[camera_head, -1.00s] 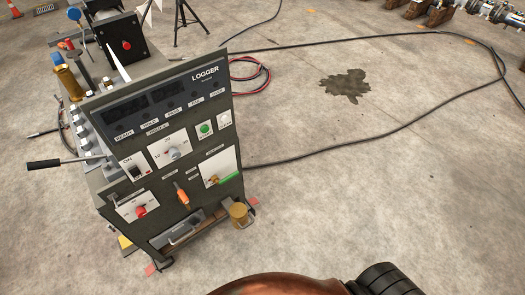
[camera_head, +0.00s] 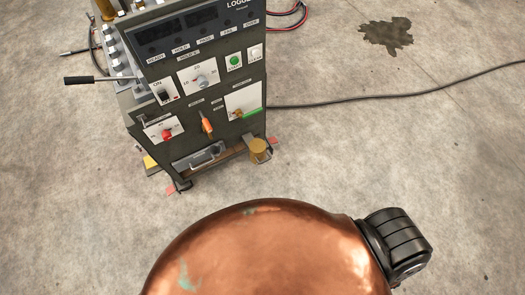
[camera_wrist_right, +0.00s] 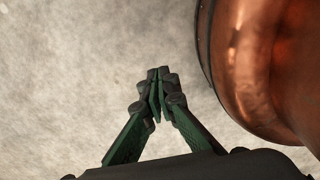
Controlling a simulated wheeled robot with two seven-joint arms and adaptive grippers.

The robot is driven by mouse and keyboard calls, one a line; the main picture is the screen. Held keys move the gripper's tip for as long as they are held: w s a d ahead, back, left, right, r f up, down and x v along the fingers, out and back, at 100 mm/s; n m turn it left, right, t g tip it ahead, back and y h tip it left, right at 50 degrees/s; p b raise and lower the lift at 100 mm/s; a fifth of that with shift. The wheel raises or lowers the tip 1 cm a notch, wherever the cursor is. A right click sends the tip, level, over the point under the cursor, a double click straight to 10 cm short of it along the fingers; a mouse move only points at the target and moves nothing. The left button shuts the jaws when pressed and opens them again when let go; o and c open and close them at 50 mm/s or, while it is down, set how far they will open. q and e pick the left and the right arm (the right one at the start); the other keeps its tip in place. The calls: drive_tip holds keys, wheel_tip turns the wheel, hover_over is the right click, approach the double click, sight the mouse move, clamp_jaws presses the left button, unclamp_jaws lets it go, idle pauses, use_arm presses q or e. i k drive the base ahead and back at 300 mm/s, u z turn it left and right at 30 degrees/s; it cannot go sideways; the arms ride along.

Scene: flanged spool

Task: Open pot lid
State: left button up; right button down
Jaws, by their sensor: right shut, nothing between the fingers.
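A large rounded copper body (camera_head: 265,250), which looks like the pot, fills the bottom of the head view. It has a few greenish patches, and its lower part is cut off by the frame. A black ribbed piece (camera_head: 398,243) sits against its right side. I cannot tell lid from pot here. In the right wrist view the copper body (camera_wrist_right: 270,60) curves along the right side. My right gripper (camera_wrist_right: 157,78) is shut and empty, left of the copper and apart from it in the picture. My left gripper is not in view.
A dark logger panel (camera_head: 205,75) with knobs, switches and a side lever (camera_head: 92,79) stands behind the copper body. A black cable (camera_head: 400,97) crosses the concrete floor, which is mostly clear at right.

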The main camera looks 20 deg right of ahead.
sight(257, 147)
drive_tip(key=u, duration=0.95)
drive_tip(key=k, duration=0.6)
drive_tip(key=z, duration=0.8)
